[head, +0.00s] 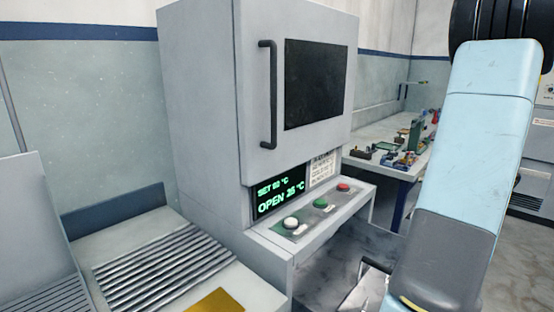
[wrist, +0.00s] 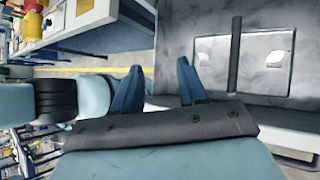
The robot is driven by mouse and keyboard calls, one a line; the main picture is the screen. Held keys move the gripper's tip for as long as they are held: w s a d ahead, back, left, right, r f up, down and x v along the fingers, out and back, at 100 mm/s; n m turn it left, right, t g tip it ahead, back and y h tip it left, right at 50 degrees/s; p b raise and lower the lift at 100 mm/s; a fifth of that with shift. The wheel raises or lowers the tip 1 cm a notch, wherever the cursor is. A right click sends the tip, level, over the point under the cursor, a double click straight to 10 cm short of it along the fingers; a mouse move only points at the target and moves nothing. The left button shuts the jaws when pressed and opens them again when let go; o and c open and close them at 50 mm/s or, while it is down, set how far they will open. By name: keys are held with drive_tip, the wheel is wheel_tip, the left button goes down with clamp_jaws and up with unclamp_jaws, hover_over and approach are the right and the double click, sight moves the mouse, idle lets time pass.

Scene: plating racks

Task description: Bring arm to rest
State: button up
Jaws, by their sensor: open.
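My gripper (wrist: 160,65) shows in the wrist view with its two blue fingers apart and nothing between them. In the head view my light blue and grey arm hangs down along the right side, and its gripper end is out of the picture.
A grey cabinet (head: 205,110) with a dark window and black handle stands mid-view. Its display (head: 278,199) reads OPEN. White, green and red buttons sit on the panel below. A ribbed metal rack (head: 160,270) lies at lower left. A bench (head: 385,165) with small parts stands behind.

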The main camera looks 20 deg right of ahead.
drive_tip(key=w+a+r+n+g+h, duration=0.1)
drive_tip(key=a+r+n+h, duration=0.25)
drive_tip(key=a+n, duration=0.45)
drive_tip(key=w+a+r+n+g+h, duration=0.1)
drive_tip(key=a+r+n+h, duration=0.1)
drive_tip(key=a+r+n, duration=0.6)
drive_tip(key=s+a+r+n+t+h, duration=0.1)
drive_tip(key=s+a+n+t, duration=0.1)
drive_tip(key=a+n, duration=0.4)
drive_tip(key=s+a+r+n+t+h, duration=0.2)
drive_tip(key=s+a+n, duration=0.3)
drive_tip(key=a+n, duration=0.2)
drive_tip(key=shift+a, duration=0.9)
drive_tip(key=shift+h, duration=0.25)
